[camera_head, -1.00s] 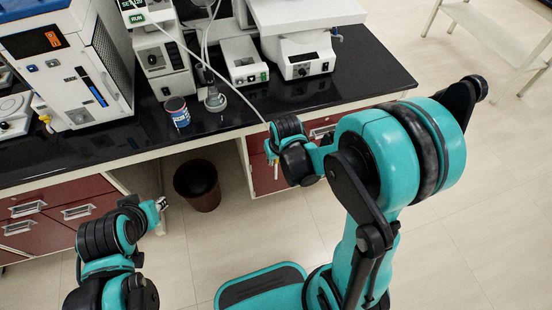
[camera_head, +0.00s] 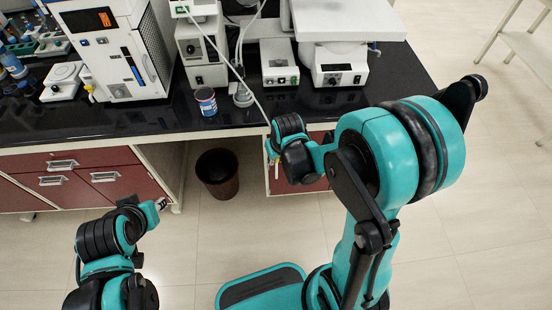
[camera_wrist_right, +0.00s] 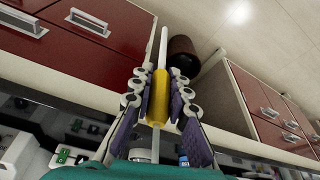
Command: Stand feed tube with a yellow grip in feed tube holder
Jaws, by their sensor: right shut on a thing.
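In the right wrist view, the feed tube (camera_wrist_right: 163,45) is a thin white rod with a yellow grip (camera_wrist_right: 159,95). My right gripper (camera_wrist_right: 158,88) is shut on the yellow grip, with a finger on each side. In the head view, my right gripper (camera_head: 272,160) is in front of the bench's front edge, and only a little of the tube shows there. My left gripper (camera_head: 162,203) is low in front of the drawers, apart from the tube; its fingers are too small to judge. I cannot make out the feed tube holder for certain.
A black bench (camera_head: 130,113) carries a white instrument (camera_head: 120,50), a blue-labelled jar (camera_head: 206,101) and a white control box (camera_head: 340,70). Racks with blue items (camera_head: 50,42) are at far left. A thin white line passes towards my right gripper. A dark bin (camera_head: 217,174) stands below.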

